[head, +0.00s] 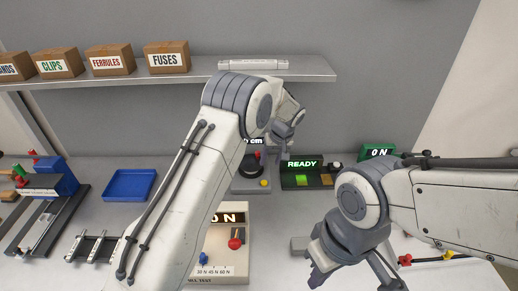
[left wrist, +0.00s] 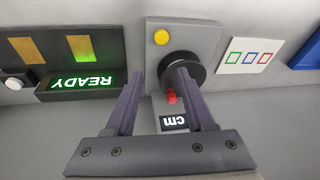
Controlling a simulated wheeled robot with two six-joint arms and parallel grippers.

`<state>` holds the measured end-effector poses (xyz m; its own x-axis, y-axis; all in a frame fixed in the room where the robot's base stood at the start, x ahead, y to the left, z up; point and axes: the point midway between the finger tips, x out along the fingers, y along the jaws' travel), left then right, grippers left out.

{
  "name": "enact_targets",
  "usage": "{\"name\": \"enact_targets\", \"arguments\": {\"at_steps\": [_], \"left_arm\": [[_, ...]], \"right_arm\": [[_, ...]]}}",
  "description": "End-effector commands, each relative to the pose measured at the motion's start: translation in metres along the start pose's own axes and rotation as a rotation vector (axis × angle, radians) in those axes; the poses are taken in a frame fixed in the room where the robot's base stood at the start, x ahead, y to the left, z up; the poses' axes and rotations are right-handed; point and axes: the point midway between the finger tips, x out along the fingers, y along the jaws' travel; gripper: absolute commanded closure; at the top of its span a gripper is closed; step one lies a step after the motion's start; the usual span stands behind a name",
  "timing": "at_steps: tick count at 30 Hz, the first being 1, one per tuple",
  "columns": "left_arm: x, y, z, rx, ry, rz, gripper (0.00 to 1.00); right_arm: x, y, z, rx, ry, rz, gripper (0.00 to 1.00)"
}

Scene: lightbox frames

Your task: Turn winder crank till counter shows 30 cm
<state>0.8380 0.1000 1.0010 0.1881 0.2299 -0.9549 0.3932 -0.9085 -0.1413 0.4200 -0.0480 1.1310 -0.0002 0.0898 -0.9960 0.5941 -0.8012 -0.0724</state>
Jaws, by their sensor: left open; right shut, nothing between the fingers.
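The winder (head: 250,183) is a grey box with a black drum, a red crank knob (head: 257,155) and a yellow button. Its counter (head: 254,141) is partly hidden by my left arm in the head view; only "cm" and part of a digit show. In the left wrist view the winder (left wrist: 203,38) appears upside down, with the red knob (left wrist: 171,97) between the open fingers of my left gripper (left wrist: 158,72); contact cannot be told. The left gripper also shows in the head view (head: 281,150). My right gripper (head: 318,278) is shut and empty at the front, away from the winder.
A box with a lit READY sign (head: 303,164) stands right beside the winder. A blue tray (head: 129,185) lies to the left. A cream tester (head: 235,260) stands in front, partly behind my left arm. A shelf (head: 205,70) with labelled cartons hangs above.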

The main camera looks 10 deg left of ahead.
Motion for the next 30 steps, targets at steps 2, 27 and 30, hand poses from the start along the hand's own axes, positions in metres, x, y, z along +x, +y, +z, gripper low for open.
{"name": "enact_targets", "arguments": {"at_steps": [2, 27, 30], "left_arm": [[-0.009, 0.007, 0.013, -0.105, 0.037, 0.0, 0.46], [0.003, -0.013, -0.048, -0.349, 0.102, 0.029, 0.46], [0.009, -0.019, -0.066, -0.348, 0.102, 0.03, 0.46]], "right_arm": [[-0.002, 0.0, 0.0, 0.0, 0.0, 0.0, 1.0], [-0.049, -0.004, -0.003, 0.002, 0.0, 0.0, 1.0], [-0.057, -0.004, -0.003, 0.002, 0.0, 0.0, 1.0]]}}
